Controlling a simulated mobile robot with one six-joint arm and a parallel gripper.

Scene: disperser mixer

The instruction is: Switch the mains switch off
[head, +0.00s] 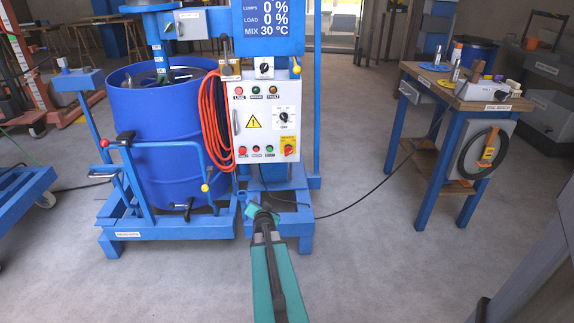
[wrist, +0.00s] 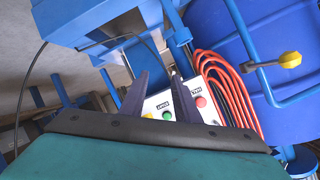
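The white control panel (head: 265,122) stands on the blue mixer frame. A red rotary switch on a yellow plate (head: 289,149), which looks like the mains switch, is at its lower right. Its handle position is too small to read. My gripper (head: 262,207) is in front of and below the panel, apart from the switch. In the wrist view my gripper (wrist: 160,78) has two dark fingers spread with nothing between them. Beyond them show part of the panel with a red button (wrist: 201,102) and a green button (wrist: 167,115). A yellow patch by the left finger is mostly hidden.
A coiled orange hose (head: 212,120) hangs left of the panel, beside the blue drum (head: 150,110). A blue-legged table (head: 440,97) with tools stands at right. A black cable (head: 350,205) crosses the floor, which is otherwise clear between them.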

